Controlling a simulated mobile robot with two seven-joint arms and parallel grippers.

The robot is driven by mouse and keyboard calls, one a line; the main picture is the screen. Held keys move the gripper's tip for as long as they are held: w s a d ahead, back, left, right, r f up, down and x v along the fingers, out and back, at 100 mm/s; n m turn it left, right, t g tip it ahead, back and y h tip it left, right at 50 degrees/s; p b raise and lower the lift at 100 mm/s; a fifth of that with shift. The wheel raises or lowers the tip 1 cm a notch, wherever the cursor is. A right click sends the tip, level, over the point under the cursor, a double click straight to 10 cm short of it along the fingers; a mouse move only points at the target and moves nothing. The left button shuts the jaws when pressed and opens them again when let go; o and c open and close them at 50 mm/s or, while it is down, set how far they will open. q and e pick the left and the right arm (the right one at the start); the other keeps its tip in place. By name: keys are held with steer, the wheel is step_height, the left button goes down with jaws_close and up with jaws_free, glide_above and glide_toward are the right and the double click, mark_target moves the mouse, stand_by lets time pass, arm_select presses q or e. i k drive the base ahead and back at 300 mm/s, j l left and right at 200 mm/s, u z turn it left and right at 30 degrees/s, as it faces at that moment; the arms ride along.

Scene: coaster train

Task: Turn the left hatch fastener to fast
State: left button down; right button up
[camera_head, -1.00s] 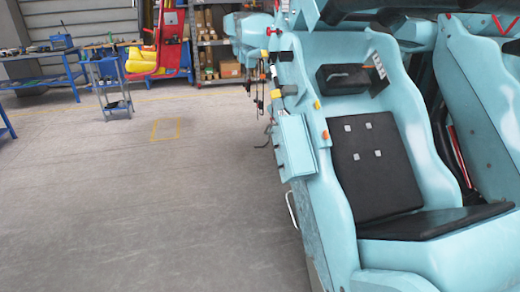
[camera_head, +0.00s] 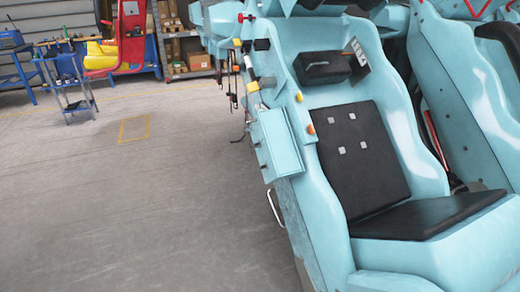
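A light-blue coaster car (camera_head: 300,215) fills the right half of the view. On its left side is a raised light-blue panel (camera_head: 278,143), which may be the hatch. Small dark fittings show along the panel's left edge, but they are too small to tell whether they are fasteners or how they are turned. Neither of my grippers is in view.
The car's black seat (camera_head: 360,160) and a white handle (camera_head: 273,207) are at the right and centre. A blue cart (camera_head: 72,85), a blue workbench (camera_head: 18,65) and shelves with boxes (camera_head: 180,50) stand behind. The grey floor at left is clear.

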mark_target(269, 128)
steer(key=i+j+z, duration=0.1)
steer(key=j, duration=0.5)
steer(key=i+j+z, duration=0.1)
steer(key=i+j, duration=0.15)
steer(key=j, duration=0.35)
steer(key=i+j+z, duration=0.15)
steer(key=j, duration=0.5)
steer(key=i+j+z, duration=0.1)
steer(key=j, duration=0.5)
steer(key=i+j+z, duration=0.1)
steer(key=j, duration=0.55)
steer(key=i+l, duration=0.1)
steer(key=l, duration=0.25)
steer(key=i+l, duration=0.15)
steer(key=l, duration=0.25)
